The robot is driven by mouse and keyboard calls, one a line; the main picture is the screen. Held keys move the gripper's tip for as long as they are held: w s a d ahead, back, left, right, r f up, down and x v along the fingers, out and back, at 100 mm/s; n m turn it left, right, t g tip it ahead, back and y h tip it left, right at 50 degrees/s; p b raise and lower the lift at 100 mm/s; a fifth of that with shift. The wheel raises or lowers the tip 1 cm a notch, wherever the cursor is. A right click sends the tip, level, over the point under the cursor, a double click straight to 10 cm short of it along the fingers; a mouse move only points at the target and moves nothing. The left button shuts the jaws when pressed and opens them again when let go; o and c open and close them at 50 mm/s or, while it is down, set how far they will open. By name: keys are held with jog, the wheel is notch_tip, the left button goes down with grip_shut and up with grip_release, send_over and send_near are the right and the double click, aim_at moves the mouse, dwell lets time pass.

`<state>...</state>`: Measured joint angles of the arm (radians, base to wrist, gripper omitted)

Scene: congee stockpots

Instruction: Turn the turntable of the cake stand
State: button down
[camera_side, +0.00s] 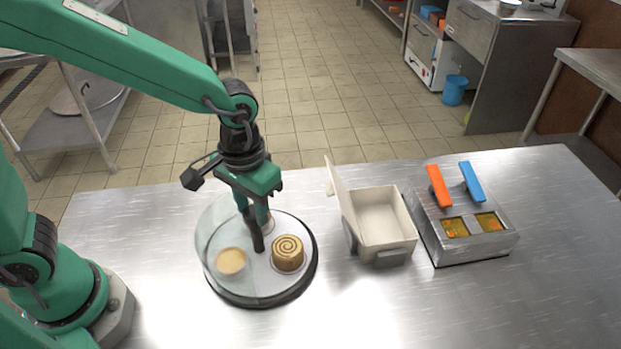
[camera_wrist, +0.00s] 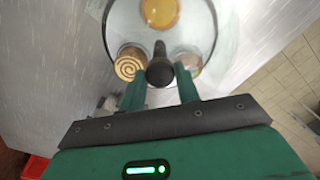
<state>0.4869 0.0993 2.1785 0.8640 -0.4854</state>
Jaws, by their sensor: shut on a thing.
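The cake stand has a round pale turntable (camera_side: 255,281) with a dark rim, and a clear curved cover (camera_side: 208,235) around its left side. A dark upright post (camera_side: 258,240) stands near its middle; it also shows in the wrist view (camera_wrist: 160,70). My gripper (camera_side: 254,212) points down over the stand, with its fingers either side of the post and shut on it. A swirl roll (camera_side: 288,253) sits to the right of the post and a pale round cake (camera_side: 231,261) to the left. A third item (camera_wrist: 188,64) is partly hidden behind a finger.
An open cream box (camera_side: 382,218) with a raised lid stands right of the stand. Beyond it is a metal unit (camera_side: 470,250) with two food wells and orange (camera_side: 438,186) and blue (camera_side: 472,181) handles. The front and far right of the steel table are clear.

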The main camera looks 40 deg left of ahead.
jog(key=shift+m, duration=12)
jog(key=c, duration=1)
grip_release()
